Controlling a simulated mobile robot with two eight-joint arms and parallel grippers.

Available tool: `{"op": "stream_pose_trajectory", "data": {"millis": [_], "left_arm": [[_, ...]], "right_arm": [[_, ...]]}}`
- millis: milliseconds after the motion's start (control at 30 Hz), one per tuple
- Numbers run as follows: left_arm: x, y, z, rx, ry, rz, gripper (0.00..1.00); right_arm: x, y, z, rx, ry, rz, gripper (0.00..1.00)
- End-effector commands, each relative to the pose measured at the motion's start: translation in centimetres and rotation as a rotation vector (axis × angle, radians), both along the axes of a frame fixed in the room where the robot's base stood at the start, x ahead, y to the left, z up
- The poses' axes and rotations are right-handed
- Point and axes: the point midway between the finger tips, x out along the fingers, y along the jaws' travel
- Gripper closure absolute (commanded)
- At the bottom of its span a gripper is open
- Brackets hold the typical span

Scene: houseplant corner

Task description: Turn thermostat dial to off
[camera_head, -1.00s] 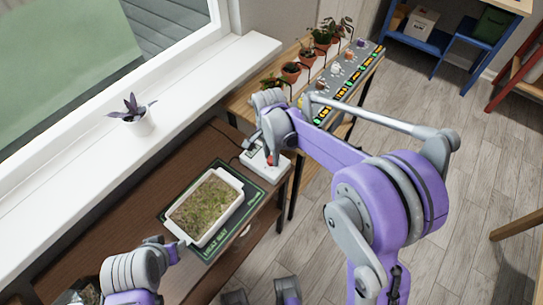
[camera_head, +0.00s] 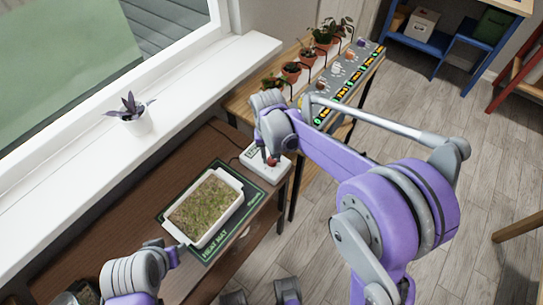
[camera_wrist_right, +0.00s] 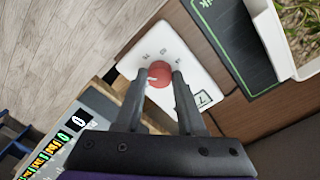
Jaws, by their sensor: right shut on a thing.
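The thermostat is a white box (camera_head: 251,158) at the far end of the dark table, with a red dial (camera_head: 272,161) on top. The right wrist view shows the box (camera_wrist_right: 178,48) with printed marks around the red dial (camera_wrist_right: 158,70). A pale pointer mark shows on the dial's lower left; I cannot tell which setting it is at. My right gripper (camera_wrist_right: 160,77) has one finger on each side of the dial and is shut on it.
A white tray (camera_head: 239,181) of seedlings stands on a dark green heat mat (camera_head: 208,253) beside the thermostat. A potted purple plant (camera_head: 131,117) is on the windowsill. Several small pots and a labelled grey strip (camera_head: 322,117) occupy the bench behind. Open floor lies to the right.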

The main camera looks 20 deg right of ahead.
Motion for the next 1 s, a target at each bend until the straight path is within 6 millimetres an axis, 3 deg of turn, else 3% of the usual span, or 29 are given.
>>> {"op": "stream_pose_trajectory", "data": {"millis": [1000], "left_arm": [[-0.07, 0.00, -0.77, 0.000, 0.002, 0.000, 0.50]], "right_arm": [[-0.06, -0.09, 0.04, -0.001, -0.001, 0.897, 1.00]]}}
